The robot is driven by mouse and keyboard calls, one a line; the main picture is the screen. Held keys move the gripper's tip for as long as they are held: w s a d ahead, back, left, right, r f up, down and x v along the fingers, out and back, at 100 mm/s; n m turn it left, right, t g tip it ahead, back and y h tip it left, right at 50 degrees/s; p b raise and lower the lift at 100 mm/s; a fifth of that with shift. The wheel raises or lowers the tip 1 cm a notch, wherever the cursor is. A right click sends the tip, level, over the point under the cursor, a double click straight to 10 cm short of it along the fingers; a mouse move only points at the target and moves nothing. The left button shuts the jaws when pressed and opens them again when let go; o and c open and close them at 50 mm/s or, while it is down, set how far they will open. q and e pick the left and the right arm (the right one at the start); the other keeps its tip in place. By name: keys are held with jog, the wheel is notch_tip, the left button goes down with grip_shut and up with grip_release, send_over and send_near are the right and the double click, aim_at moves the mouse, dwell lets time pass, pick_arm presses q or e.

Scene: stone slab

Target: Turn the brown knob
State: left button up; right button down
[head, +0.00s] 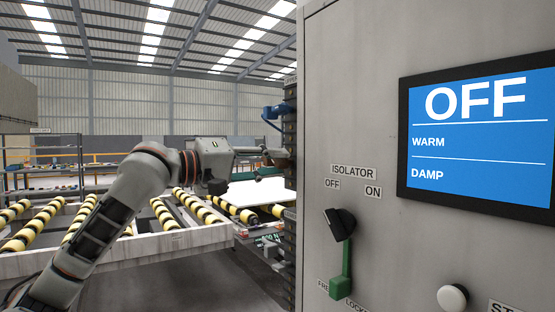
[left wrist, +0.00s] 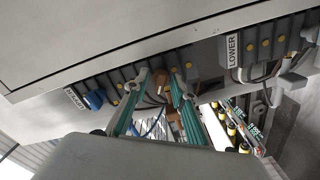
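The brown knob (left wrist: 162,79) shows small in the left wrist view, on the row of grey boxes along the cabinet's side. My left gripper (left wrist: 160,82) has its two teal fingers apart, and their tips lie on either side of the knob. I cannot tell whether the fingers touch it. In the head view my left gripper (head: 272,160) is at the cabinet's left edge, and the knob cannot be made out there. A second brown piece (left wrist: 173,116) shows further back between the fingers. My right gripper is out of view.
The cabinet front has an isolator switch (head: 341,225) with a green tab, a white button (head: 453,298) and a screen (head: 478,140) reading OFF. A blue part (left wrist: 94,101) and a LOWER label (left wrist: 233,53) flank the left gripper. Roller conveyors (head: 165,215) stand behind my arm.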

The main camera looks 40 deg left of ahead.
pick_arm(q)
jog(key=shift+w+d, duration=0.2)
jog(key=shift+w, duration=0.5)
grip_shut()
